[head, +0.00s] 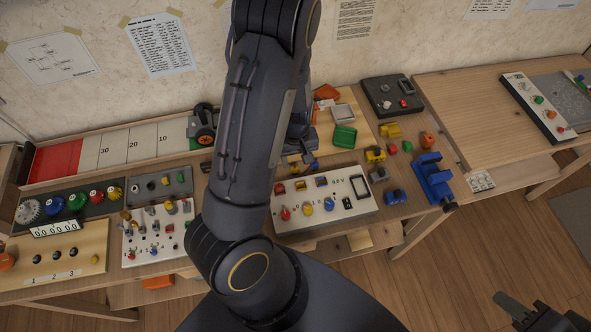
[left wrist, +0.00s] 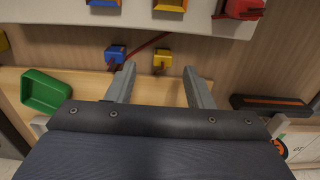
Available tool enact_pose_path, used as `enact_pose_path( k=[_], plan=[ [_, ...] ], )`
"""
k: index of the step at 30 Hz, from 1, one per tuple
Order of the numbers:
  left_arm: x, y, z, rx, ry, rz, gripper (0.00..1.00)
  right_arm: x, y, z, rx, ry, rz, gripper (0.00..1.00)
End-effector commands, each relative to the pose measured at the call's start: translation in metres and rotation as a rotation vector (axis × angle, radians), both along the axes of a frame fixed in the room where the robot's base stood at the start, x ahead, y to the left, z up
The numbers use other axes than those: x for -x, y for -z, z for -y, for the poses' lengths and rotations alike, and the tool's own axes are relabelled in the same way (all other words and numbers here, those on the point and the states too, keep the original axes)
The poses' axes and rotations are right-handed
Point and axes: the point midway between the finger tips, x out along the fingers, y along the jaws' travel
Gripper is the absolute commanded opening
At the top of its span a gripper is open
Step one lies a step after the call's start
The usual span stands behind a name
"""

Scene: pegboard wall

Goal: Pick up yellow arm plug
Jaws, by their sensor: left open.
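The yellow plug (left wrist: 162,58) is a small yellow block with a dark prong, lying on the wooden table in the left wrist view. My left gripper (left wrist: 160,85) is open and empty; the plug shows between and just beyond its fingertips, not gripped. A similar blue plug (left wrist: 115,53) lies left of it, near the left finger.
A white panel (head: 350,215) with knobs and plugs stands close to the plugs. A green bin (head: 344,137) is on the other side, also in the left wrist view (left wrist: 46,92). A black bar with an orange stripe (left wrist: 270,104) lies right of my left gripper. A blue vise-like block (head: 432,178) stands further right.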

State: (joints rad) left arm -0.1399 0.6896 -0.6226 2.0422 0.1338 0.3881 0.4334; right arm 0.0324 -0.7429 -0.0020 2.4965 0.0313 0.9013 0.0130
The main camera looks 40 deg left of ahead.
Motion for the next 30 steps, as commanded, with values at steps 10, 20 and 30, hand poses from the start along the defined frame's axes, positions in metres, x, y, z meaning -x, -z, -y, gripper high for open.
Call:
enact_pose_path(
  k=[10,20,30],
  plan=[
    [0.004,0.034,-0.001,0.0,0.0,-0.001,0.47,0.0,-0.002,0.0,0.0,0.0,0.0,0.36],
    [0.003,0.034,-0.001,0.001,0.0,-0.001,0.25,0.0,-0.002,0.0,0.0,0.0,0.0,0.36],
    [0.003,0.033,-0.001,0.001,0.0,-0.001,0.0,0.0,-0.002,0.0,0.0,0.0,0.0,0.36]
  ],
)
